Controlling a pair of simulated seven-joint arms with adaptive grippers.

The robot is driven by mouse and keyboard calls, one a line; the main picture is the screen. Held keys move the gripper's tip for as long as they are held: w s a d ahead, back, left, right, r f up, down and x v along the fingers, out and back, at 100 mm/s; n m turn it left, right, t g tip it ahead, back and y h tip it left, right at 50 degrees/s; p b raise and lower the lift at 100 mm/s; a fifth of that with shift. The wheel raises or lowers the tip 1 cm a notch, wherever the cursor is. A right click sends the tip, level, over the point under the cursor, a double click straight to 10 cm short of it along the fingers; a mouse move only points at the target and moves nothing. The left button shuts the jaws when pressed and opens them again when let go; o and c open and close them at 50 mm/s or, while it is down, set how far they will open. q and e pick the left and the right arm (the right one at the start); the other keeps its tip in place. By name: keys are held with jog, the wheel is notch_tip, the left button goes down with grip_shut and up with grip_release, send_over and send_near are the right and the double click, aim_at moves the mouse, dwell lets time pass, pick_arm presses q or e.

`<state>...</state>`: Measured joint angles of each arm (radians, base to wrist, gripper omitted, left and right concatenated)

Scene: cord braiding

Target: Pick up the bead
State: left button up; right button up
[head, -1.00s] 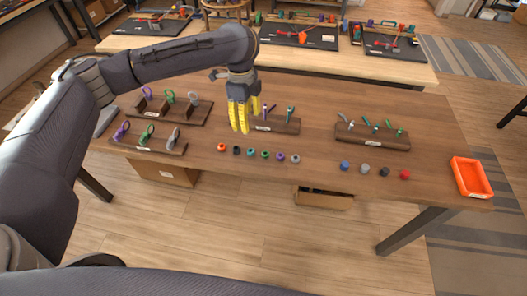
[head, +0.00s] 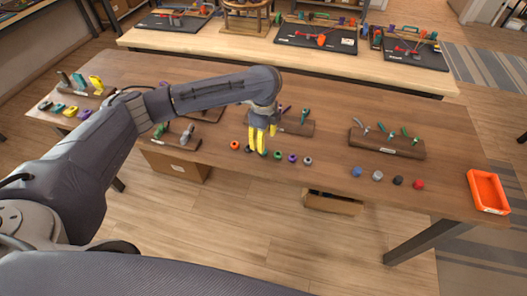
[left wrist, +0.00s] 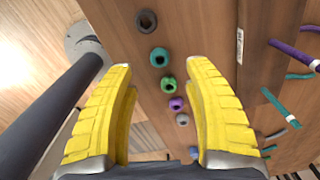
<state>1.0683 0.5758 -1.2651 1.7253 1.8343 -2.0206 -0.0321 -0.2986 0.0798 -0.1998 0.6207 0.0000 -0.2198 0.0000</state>
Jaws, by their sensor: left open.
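A row of small ring-like beads lies along the table's near edge: orange (head: 235,145), black (left wrist: 146,21), teal (left wrist: 159,57), green (left wrist: 168,84), purple (left wrist: 177,104) and grey (left wrist: 182,120). My left gripper (head: 259,150) is over this row, its yellow fingers pointing down and partly covering the black and teal beads in the head view. In the left wrist view the fingers (left wrist: 158,68) are open and apart, with the teal and green beads showing between them. Nothing is visibly held. Which bead is meant cannot be told. My right gripper is not in view.
A wooden rack (head: 386,145) with tools stands right of centre, another (head: 295,127) behind my gripper. Blue (head: 356,172), grey, black and red small pieces lie in front right. An orange tray (head: 487,191) sits at the right end. The table between is clear.

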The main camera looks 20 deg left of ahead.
pick_arm(q)
jog(key=shift+f, duration=3.05)
jog(key=shift+c, duration=0.5)
jog(key=c, duration=0.9)
